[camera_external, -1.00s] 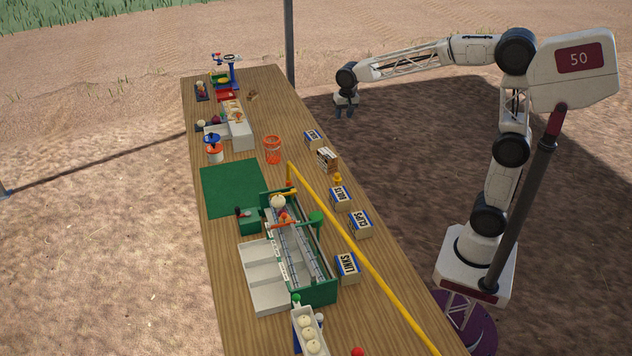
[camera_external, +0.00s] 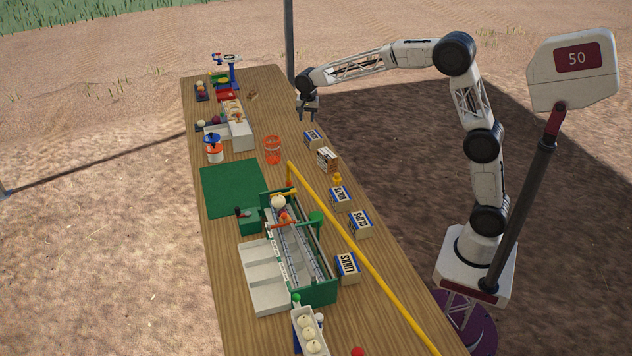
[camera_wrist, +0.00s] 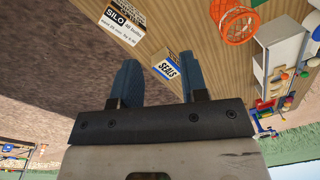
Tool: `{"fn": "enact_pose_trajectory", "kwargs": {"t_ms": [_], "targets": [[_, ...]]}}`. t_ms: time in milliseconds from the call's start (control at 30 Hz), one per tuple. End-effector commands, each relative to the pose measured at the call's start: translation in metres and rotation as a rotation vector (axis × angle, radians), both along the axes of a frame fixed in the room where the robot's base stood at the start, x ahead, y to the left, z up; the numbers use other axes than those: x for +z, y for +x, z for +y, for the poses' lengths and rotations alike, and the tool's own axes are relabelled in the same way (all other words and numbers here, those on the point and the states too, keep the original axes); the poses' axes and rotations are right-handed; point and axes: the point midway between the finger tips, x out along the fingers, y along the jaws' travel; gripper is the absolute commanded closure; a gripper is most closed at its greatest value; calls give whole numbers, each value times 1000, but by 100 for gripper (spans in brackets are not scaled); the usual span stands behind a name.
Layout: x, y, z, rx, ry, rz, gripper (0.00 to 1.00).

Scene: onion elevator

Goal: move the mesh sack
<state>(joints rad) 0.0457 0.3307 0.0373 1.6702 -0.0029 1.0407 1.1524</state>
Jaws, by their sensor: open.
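The mesh sack (camera_external: 272,150) is an orange net shape with an open top, standing upright on the wooden table right of the small white bin. It also shows at the upper right in the wrist view (camera_wrist: 234,24). My gripper (camera_external: 308,117) is beyond and to the right of the sack, above the table's right edge. The gripper is not touching the sack.
A SEALS box (camera_external: 312,138) and a SILO card (camera_external: 327,158) stand along the right edge. The green elevator machine (camera_external: 318,294), yellow bar (camera_external: 365,256) and a green mat (camera_external: 232,187) lie nearer. Bare tabletop surrounds the sack.

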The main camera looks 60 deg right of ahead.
Motion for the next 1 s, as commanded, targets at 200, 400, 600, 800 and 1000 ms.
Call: {"fn": "enact_pose_trajectory", "kwargs": {"t_ms": [200,400,600,800,1000], "targets": [[-25,39,-4,-83,5,13,60],[-48,71,-8,-159,10,24,60],[-74,103,-12,-234,13,34,60],[-101,133,-16,-311,16,43,60],[-127,158,-20,-380,18,54,60]]}}
